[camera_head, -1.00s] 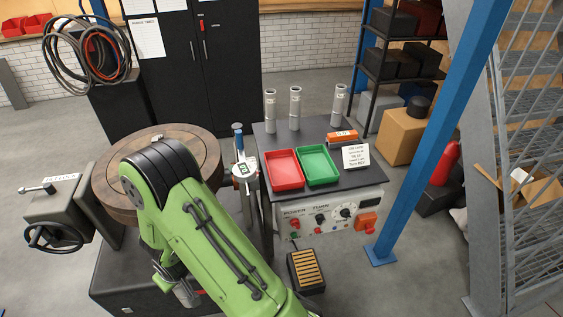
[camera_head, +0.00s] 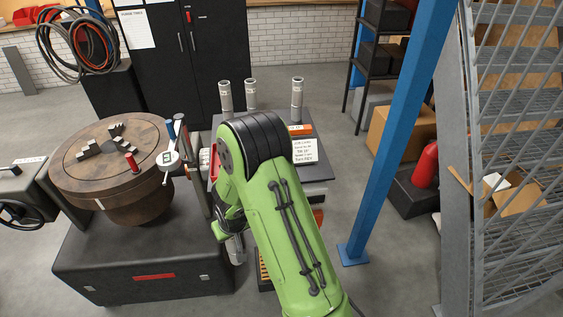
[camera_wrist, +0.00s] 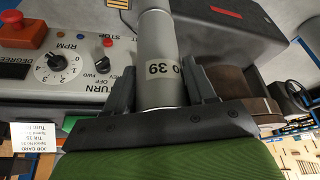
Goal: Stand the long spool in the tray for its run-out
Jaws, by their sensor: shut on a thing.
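My gripper (camera_wrist: 160,88) is shut on a grey cylindrical spool (camera_wrist: 156,40) in the wrist view. Its label reads about "0 39", partly turned away. In the head view the held spool (camera_head: 236,250) hangs below my wrist, in front of the bench. Three more grey spools stand upright at the bench's back: one at left (camera_head: 225,97), one beside it (camera_head: 251,94), one farther right (camera_head: 297,100). Only a sliver of the red tray (camera_head: 213,163) shows; my arm hides the green tray. Which spool is the long one I cannot tell.
A job card (camera_head: 305,151) and an orange block (camera_head: 300,130) are on the bench. A control panel with knobs (camera_wrist: 54,65) shows in the wrist view. A round wooden-looking turntable (camera_head: 80,180) with metal jaws stands left; a blue post (camera_head: 395,130) stands right.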

